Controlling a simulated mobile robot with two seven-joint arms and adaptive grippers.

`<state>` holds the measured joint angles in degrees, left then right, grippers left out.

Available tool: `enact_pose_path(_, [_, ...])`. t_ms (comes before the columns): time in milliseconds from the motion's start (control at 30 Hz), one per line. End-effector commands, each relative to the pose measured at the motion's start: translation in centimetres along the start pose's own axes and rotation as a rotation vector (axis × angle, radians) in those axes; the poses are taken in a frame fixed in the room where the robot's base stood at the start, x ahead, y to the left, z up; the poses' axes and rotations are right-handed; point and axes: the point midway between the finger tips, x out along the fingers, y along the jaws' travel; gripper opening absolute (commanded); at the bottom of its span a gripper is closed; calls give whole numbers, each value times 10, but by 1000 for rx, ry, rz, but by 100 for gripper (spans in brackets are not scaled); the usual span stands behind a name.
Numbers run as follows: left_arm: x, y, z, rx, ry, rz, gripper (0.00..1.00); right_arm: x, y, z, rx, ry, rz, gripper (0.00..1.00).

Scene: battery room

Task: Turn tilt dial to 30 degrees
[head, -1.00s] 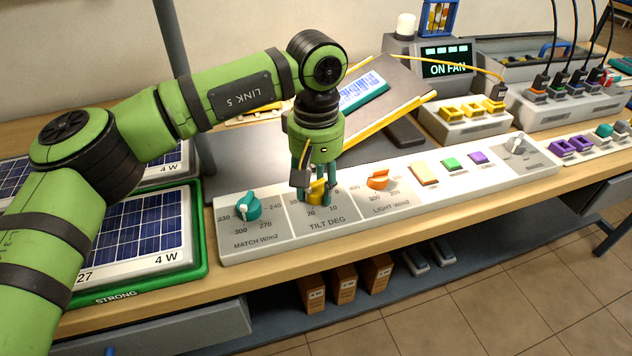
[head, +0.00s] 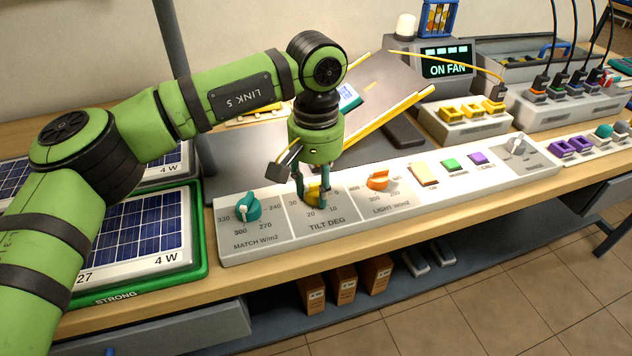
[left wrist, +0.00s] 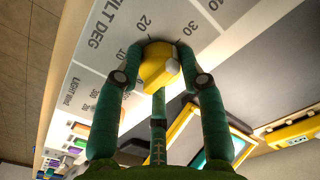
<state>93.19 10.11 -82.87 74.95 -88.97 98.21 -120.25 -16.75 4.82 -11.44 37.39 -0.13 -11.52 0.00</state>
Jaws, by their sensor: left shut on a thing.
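The yellow tilt dial (head: 313,191) sits on the grey control panel (head: 272,228), above the "TILT DEG" label. My left gripper (head: 313,197) points down over it, shut with a finger on either side. In the left wrist view the yellow dial (left wrist: 157,66) lies between the green fingers of my left gripper (left wrist: 160,78), near the printed 10, 20 and 30. A small white round part shows on its side; I cannot tell exactly which mark the dial points to. A tilted grey board (head: 392,82) with yellow edges stands behind my gripper. My right gripper is not in view.
A teal dial (head: 247,207) is left of the tilt dial and an orange one (head: 377,180) right of it. Coloured buttons (head: 450,164) and a grey knob (head: 516,146) follow. Solar panels (head: 135,235) lie at left. A display (head: 446,62) reads "ON FAN".

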Motion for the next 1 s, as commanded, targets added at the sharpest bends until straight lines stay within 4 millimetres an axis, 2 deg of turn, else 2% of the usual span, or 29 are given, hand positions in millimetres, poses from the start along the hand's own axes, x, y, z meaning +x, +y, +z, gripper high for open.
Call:
enact_pose_path(133, [2, 0, 2, 5, -6, -2, 7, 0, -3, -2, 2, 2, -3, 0])
enact_pose_path(167, [2, 0, 2, 5, -6, -2, 48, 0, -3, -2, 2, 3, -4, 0])
enact_pose_path(200, [2, 0, 2, 5, -6, -2, 64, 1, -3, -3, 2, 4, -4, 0])
enact_pose_path(467, [1, 0, 1, 2, -3, -1, 64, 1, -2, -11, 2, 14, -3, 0])
enact_pose_path(633, [-6, 0, 0, 0, 1, 0, 64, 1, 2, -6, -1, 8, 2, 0])
enact_pose_path(767, [-26, 0, 0, 1, 2, 0, 64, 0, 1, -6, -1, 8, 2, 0])
enact_pose_path(1000, [-78, 1, 0, 1, 2, 0, 64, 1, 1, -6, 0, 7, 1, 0])
